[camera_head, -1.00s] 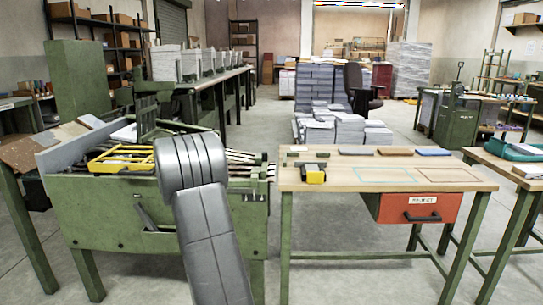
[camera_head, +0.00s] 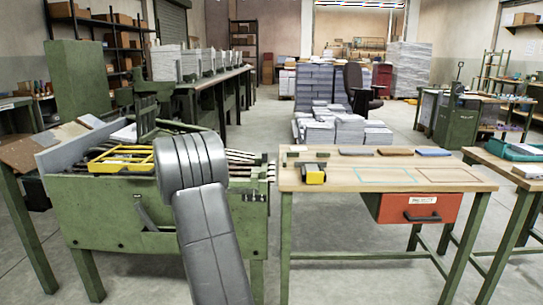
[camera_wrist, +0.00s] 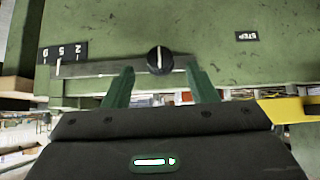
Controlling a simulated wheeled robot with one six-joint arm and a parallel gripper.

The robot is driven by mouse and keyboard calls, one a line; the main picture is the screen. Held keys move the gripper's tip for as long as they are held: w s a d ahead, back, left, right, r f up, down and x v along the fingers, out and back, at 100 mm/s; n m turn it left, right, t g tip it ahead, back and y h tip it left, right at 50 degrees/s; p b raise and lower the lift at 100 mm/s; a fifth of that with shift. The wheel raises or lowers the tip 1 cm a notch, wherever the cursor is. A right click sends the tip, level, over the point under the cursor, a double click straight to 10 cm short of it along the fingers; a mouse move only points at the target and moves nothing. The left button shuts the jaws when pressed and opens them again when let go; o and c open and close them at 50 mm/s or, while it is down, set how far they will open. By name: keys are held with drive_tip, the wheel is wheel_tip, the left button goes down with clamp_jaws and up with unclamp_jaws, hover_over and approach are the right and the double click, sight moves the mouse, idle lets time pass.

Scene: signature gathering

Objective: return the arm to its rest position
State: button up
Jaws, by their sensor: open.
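My arm, grey and segmented, rises in front of the green machine (camera_head: 110,215) in the head view; its gripper is hidden there. In the wrist view my gripper (camera_wrist: 160,88) shows two green fingers standing apart with nothing between them. Past the fingertips is a green machine panel (camera_wrist: 200,25) with a black round knob (camera_wrist: 160,60) on a grey bar. A black scale plate with white numbers (camera_wrist: 62,52) sits left of the knob. A small black "STOP" label (camera_wrist: 247,36) is at the upper right. I cannot tell the exact gap between fingers and knob.
A wooden-topped table (camera_head: 330,180) with an orange drawer (camera_head: 420,207) stands to the right. A yellow-black tool (camera_head: 313,173) and flat blocks lie on it. A yellow frame (camera_head: 120,158) lies on the machine. Paper stacks (camera_head: 345,128) stand behind; open floor lies at the right back.

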drive_tip(key=w+p, duration=0.1)
drive_tip(key=w+f+y+p, duration=0.1)
drive_tip(key=p, duration=0.1)
drive_tip(key=w+f+m+y+p, duration=0.1)
drive_tip(key=shift+d+f+p, duration=0.25)
drive_tip(key=shift+p, duration=0.05)
drive_tip(key=m+y+p, duration=0.1)
drive_tip(key=y+p, duration=0.1)
drive_tip(key=p, duration=0.8)
drive_tip(key=shift+d, duration=0.15)
drive_tip(key=shift+f+m+y+p, duration=0.1)
drive_tip(key=shift+m+y+p, duration=0.25)
drive_tip(key=shift+p, duration=0.85)
drive_tip(key=m+y, duration=0.1)
drive_tip(key=y, duration=0.1)
drive_tip(key=m+t+y, duration=0.1)
drive_tip(key=shift+d+f+t+y, duration=0.15)
drive_tip(key=shift+f+t+y, duration=0.15)
drive_tip(key=shift+f+y, duration=0.1)
